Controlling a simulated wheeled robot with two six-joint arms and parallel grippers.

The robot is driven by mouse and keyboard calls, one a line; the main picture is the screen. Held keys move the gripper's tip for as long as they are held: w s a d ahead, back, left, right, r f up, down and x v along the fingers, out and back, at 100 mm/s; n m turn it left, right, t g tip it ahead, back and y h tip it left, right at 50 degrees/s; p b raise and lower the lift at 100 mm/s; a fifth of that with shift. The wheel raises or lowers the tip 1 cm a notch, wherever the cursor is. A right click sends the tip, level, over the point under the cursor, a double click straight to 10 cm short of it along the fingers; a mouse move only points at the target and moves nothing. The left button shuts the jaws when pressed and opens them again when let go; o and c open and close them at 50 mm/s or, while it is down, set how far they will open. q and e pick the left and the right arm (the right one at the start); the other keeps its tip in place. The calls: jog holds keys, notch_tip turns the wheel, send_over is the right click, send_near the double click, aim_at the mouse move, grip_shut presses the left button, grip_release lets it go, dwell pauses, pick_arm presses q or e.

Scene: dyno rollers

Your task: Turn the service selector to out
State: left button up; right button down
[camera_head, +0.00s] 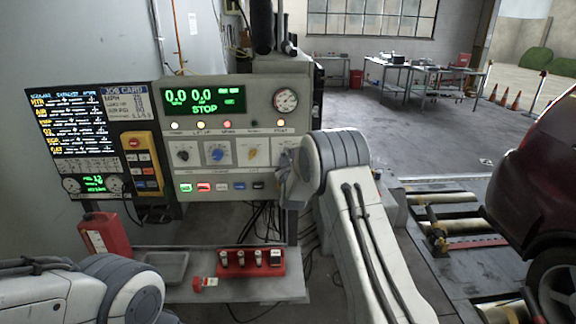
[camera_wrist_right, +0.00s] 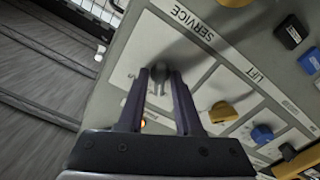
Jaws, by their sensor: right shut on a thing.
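In the right wrist view my right gripper (camera_wrist_right: 160,82) has both fingers closed around this knob. In the head view my right gripper (camera_head: 286,172) is at the right end of the knob row on the grey control panel (camera_head: 228,112), and it hides the selector. The pointer direction and position marks of the selector are too small to read. Only my left arm shows, at the bottom left; its gripper is out of frame.
A yellow knob (camera_head: 252,154), a blue knob (camera_head: 217,154) and a black knob (camera_head: 183,155) stand beside the selector. Push buttons (camera_head: 222,187) line the panel below. A shelf holds a red block (camera_head: 252,262) and a grey tray (camera_head: 165,265). A red car (camera_head: 545,165) stands right.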

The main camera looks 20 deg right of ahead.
jog(key=shift+m+b, duration=6.8)
jog(key=shift+b, duration=2)
jog(key=c, duration=0.9)
grip_release()
jog(key=shift+s, duration=0.1)
